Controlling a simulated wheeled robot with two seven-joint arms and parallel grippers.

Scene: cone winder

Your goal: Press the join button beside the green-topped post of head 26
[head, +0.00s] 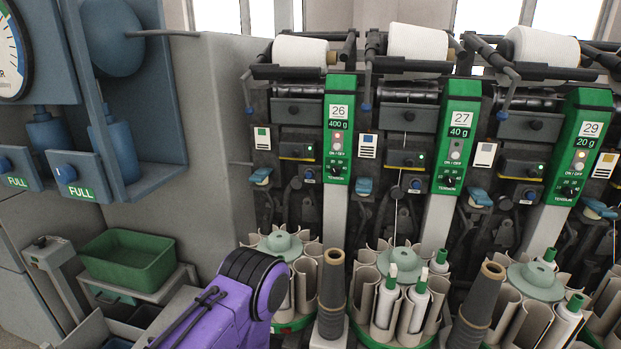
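Head 26 is the leftmost winding head. Its green-topped post (340,112) carries the labels 26 and 400 g, small round ON/OFF buttons and a black TENSION knob. To the left of this post is a dark box (296,151) with a yellow stripe and a small light. Below it sits a small round blue-rimmed button (309,174); I cannot read any marking that names it as the join button. A purple arm of mine with a black joint rises at the bottom, left of centre, below head 26. Neither gripper is in view, and nothing touches the post.
Heads 27 (458,120) and 29 (585,140) stand to the right with similar posts. Bobbin carousels and dark cones (333,290) project in front below. A green bin (126,258) and blue-grey cabinet (125,110) are at left. The space before head 26's panel looks clear.

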